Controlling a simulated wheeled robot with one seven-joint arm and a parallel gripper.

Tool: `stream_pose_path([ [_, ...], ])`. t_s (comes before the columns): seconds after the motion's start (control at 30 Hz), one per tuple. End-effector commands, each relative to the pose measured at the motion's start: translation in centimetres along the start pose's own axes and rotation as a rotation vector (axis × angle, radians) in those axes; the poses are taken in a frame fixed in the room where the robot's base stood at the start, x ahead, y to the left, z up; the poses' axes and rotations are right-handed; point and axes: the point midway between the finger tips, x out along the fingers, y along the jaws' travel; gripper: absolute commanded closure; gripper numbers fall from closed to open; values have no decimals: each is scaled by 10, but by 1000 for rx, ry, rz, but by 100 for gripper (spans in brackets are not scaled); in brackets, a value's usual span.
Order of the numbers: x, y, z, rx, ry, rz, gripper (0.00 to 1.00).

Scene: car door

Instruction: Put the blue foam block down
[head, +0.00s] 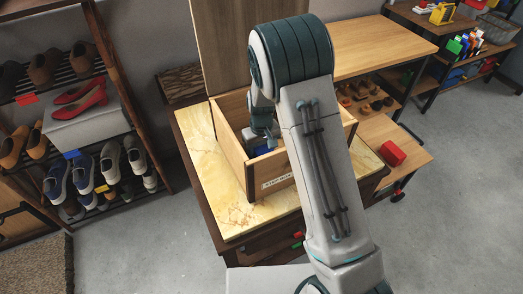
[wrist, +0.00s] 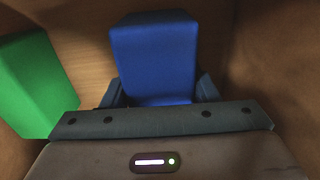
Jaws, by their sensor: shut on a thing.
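The blue foam block (wrist: 155,58) sits between the two fingers of my gripper (wrist: 157,92) in the wrist view, and the gripper is shut on it. In the head view my gripper (head: 262,132) reaches down inside an open wooden box (head: 233,152), and a bit of the blue block (head: 262,149) shows at its lower end. Wooden surfaces surround the block in the wrist view. I cannot tell whether the block touches the box floor. My arm hides part of the box in the head view.
A green block (wrist: 36,82) lies left of the blue block in the wrist view. The box stands on a yellowish tabletop (head: 240,214), with its lid (head: 222,45) raised behind. A red block (head: 392,153) lies on a wooden surface to the right. A shoe rack (head: 120,90) stands left.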

Motion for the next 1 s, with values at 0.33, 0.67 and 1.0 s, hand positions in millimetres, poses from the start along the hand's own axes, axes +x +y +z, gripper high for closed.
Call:
stream_pose_path([
  [0.33, 7, 0, 0, 0, 1, 0, 68],
  [0.67, 7, 0, 0, 0, 1, 0, 24],
  [1.0, -19, 0, -1, 0, 6, 1, 24],
])
